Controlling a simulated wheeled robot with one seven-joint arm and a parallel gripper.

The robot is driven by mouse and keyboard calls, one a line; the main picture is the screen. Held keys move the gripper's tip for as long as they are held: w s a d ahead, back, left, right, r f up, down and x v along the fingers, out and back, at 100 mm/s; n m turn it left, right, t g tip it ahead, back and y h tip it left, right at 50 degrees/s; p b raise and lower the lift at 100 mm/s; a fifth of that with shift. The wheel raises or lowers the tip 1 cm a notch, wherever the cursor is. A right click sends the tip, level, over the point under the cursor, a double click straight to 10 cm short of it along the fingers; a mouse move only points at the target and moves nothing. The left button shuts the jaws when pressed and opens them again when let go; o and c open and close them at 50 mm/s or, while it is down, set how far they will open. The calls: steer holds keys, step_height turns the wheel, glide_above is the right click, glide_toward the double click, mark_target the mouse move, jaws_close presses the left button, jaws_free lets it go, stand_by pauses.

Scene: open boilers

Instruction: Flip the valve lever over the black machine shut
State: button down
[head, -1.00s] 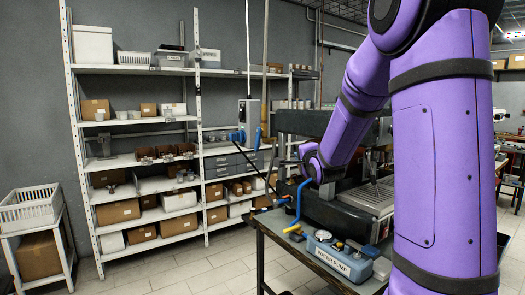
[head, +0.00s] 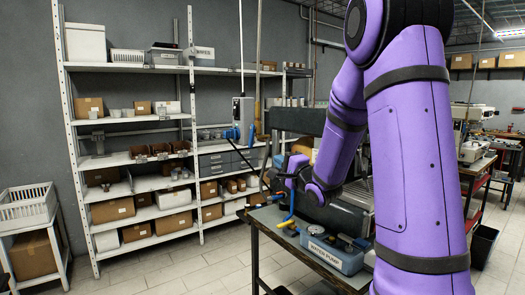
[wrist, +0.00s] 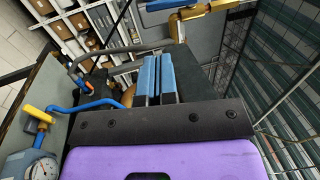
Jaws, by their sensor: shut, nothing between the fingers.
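My gripper (wrist: 158,62) shows in the wrist view with its two blue fingers shut together and nothing between them. A brass-coloured valve (wrist: 192,18) with a blue lever handle (wrist: 165,5) is at the top of the wrist view, just beyond my fingertips. I cannot tell whether they touch. The handle is partly cut off by the picture's edge. The black machine (wrist: 215,72) lies behind the fingers. In the head view my purple arm covers much of the black machine (head: 345,217), and the valve cannot be made out clearly.
A water pump (head: 330,252) stands on the bench's front part. A blue pipe with a yellow tap handle (wrist: 38,115) and a gauge (wrist: 28,165) are at the wrist view's left. A grey bent bar (wrist: 100,52) runs left of the fingers. Shelves (head: 130,145) stand behind.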

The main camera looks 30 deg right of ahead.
mark_target(252, 136)
steer(key=x, duration=1.3)
steer(key=shift+w, duration=0.4)
